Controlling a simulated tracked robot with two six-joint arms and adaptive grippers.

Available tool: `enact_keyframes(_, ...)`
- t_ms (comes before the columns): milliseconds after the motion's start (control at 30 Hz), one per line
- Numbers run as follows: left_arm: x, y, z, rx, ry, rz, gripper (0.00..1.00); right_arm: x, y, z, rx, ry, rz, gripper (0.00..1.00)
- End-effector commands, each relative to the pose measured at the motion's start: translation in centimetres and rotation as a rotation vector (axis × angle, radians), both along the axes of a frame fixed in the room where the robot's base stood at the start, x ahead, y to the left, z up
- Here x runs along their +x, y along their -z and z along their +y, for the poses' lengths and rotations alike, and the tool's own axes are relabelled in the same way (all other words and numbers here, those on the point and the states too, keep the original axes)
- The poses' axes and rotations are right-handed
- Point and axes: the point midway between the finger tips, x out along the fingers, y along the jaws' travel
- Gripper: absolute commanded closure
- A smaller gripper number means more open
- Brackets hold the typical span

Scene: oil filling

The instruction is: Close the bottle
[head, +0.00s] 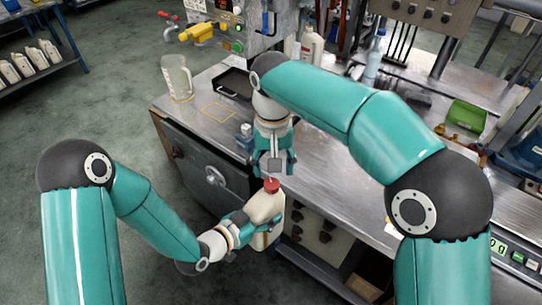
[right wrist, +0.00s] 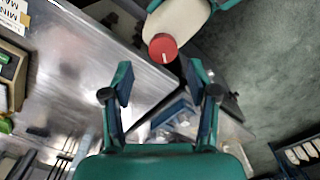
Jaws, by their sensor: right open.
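The bottle (head: 264,207) is cream-white and slightly tilted, in front of the bench edge in the head view. A red cap (head: 272,185) sits at its top; whether it is tight I cannot tell. My left gripper (head: 246,225) is shut around the bottle's body. My right gripper (head: 274,172) points down just above the cap and is open and empty. In the right wrist view the red cap (right wrist: 163,47) and bottle (right wrist: 180,20) lie just beyond the open fingers (right wrist: 158,75), not between them.
The metal bench (head: 330,150) spans the middle and right.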

Motion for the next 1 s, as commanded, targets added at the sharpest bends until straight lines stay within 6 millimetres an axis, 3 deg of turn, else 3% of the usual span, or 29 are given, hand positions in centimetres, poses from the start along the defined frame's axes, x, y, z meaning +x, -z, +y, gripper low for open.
enact_keyframes(600, 0.1, -0.2, 0.0, -0.002, 0.0, -0.005, 1.0, 0.0, -1.3, 0.0, 0.025, -1.32, 0.013, 0.41)
enact_keyframes(800, 0.1, -0.2, 0.0, -0.002, 0.0, -0.005, 1.0, 0.0, -1.7, 0.0, 0.03, -1.575, 0.013, 0.41)
enact_keyframes(1000, 0.1, -0.2, 0.0, -0.002, 0.0, -0.005, 1.0, 0.2, -2.4, 0.3, 0.026, -1.641, -0.003, 0.41)
